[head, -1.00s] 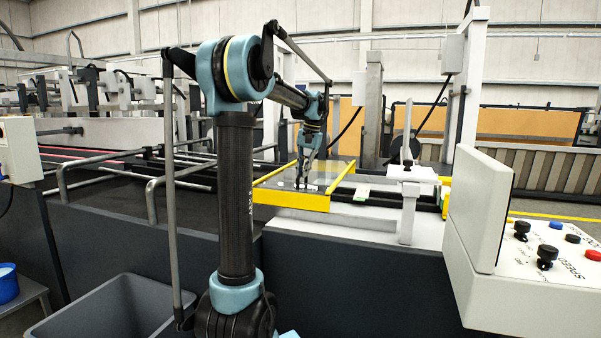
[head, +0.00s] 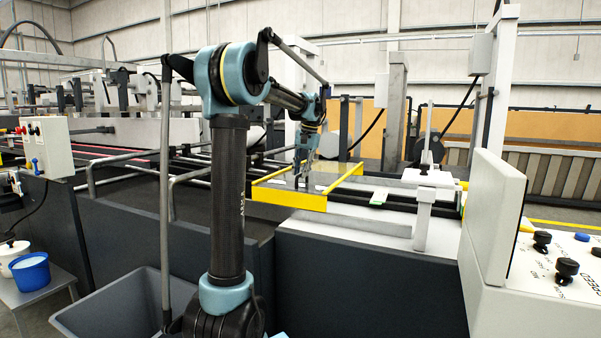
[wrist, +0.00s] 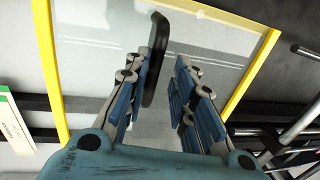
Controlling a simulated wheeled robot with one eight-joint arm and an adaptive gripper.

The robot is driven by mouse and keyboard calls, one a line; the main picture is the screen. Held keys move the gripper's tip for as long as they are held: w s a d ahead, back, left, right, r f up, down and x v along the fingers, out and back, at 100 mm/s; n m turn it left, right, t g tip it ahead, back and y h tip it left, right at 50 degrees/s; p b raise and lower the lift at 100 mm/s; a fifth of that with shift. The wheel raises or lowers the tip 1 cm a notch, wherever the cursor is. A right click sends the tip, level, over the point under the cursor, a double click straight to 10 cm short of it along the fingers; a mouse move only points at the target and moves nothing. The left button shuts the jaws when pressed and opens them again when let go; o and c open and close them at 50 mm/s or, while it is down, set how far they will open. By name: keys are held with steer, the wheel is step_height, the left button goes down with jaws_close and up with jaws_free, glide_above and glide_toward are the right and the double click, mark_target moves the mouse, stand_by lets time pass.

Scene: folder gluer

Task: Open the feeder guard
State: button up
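The feeder guard (head: 288,201) is a clear panel in a yellow frame, lying over the machine bed in the head view. In the wrist view its clear panel (wrist: 95,60) fills much of the picture, with yellow bars on both sides. A black bar handle (wrist: 157,45) stands on the panel. My gripper (head: 303,182) is over the guard, pointing down at it. In the wrist view my gripper (wrist: 163,62) is open, with the handle showing in the gap, closer to the left finger. I cannot tell whether a finger touches it.
A white control box with knobs (head: 566,267) stands at the right front. A white post (head: 424,215) rises just right of the guard. Bent metal rails (head: 130,170) lie to the left. A grey bin (head: 110,308) and a blue bucket (head: 30,272) are at lower left.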

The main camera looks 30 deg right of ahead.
stand_by(0.3)
steer(key=shift+s+d+r, duration=0.1)
steer(key=shift+r, duration=0.05)
steer(key=r, duration=0.3)
steer(key=s+r, duration=0.1)
steer(key=r, duration=0.3)
steer(key=d+r, duration=0.1)
steer(key=r, duration=0.3)
steer(key=shift+s+r, duration=0.15)
steer(key=shift+s, duration=0.2)
